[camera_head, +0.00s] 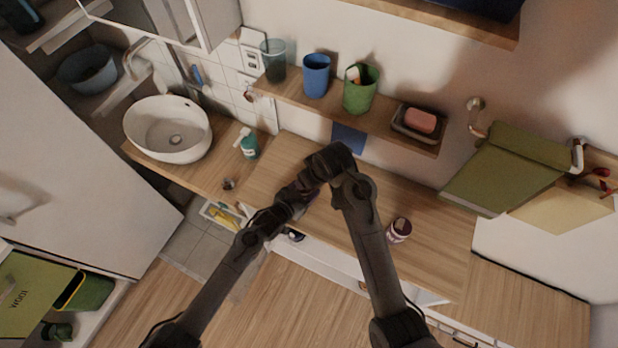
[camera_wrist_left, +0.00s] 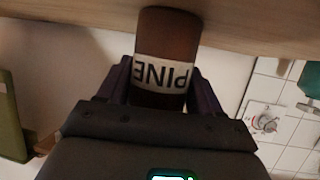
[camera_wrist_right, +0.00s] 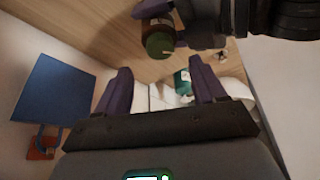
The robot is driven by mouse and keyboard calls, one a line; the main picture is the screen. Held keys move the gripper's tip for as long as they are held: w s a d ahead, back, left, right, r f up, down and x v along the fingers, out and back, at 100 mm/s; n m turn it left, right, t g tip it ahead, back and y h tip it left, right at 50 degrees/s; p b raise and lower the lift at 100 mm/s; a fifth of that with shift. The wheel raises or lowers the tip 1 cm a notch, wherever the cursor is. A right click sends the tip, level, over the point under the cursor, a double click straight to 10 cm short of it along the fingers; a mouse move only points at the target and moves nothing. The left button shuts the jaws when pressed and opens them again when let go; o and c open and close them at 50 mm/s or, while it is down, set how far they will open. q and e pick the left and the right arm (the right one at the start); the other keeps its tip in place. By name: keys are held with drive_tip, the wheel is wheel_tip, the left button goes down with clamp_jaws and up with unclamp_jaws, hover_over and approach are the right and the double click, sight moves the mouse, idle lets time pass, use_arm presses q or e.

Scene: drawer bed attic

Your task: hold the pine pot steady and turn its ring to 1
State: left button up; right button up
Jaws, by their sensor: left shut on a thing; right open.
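The pine pot (camera_wrist_left: 168,45) is a brown cylinder with a pale band reading PINE, upside down in the left wrist view. My left gripper (camera_wrist_left: 163,85) is shut on it, one finger on each side. In the right wrist view the pot's green ring end (camera_wrist_right: 160,45) faces my camera, with a small pale mark; its numbers are too small to read. My right gripper (camera_wrist_right: 160,84) is open and empty, apart from the pot, which shows above the gap between its fingers. In the head view both grippers meet over the counter, and the arms mostly hide the pot.
A second jar (camera_head: 399,230) stands on the counter (camera_head: 440,245) right of my arms. A teal soap bottle (camera_head: 249,144) stands left, by the basin (camera_head: 168,130). A shelf (camera_head: 290,95) with cups and a soap dish is behind.

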drive_tip(key=shift+v, duration=0.9)
drive_tip(key=shift+d, duration=0.1)
use_arm(q)
drive_tip(key=o, duration=1.2)
drive_tip(key=shift+s, duration=0.15)
use_arm(e)
drive_tip(key=shift+w, duration=0.1)
